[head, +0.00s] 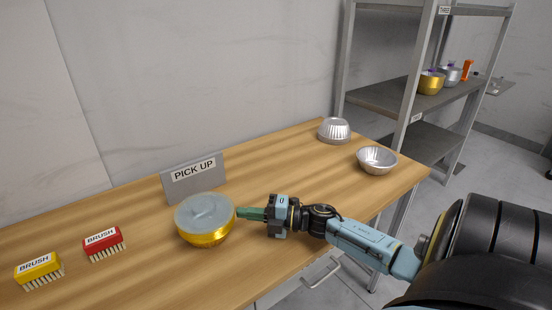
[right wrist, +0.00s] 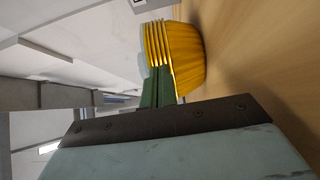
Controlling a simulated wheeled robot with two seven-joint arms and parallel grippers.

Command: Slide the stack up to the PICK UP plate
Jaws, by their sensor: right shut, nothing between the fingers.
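The stack (head: 206,236) is several nested gold cups with a pale grey lid-like disc on top, standing on the wooden table. The grey PICK UP plate (head: 193,178) stands upright just behind it; from this angle I cannot tell whether they touch. My right gripper (head: 242,213) is shut and empty, its green fingertips at the right side of the stack. In the right wrist view the green fingers (right wrist: 157,88) lie against or very near the stacked gold rims (right wrist: 160,45). My left gripper is not in view.
A red brush (head: 103,241) and a yellow brush (head: 39,268) lie to the left of the stack. Two silver foil cups, one upside down (head: 334,130) and one upright (head: 377,160), sit at the right end of the table (head: 280,160). A metal shelf (head: 400,98) stands behind.

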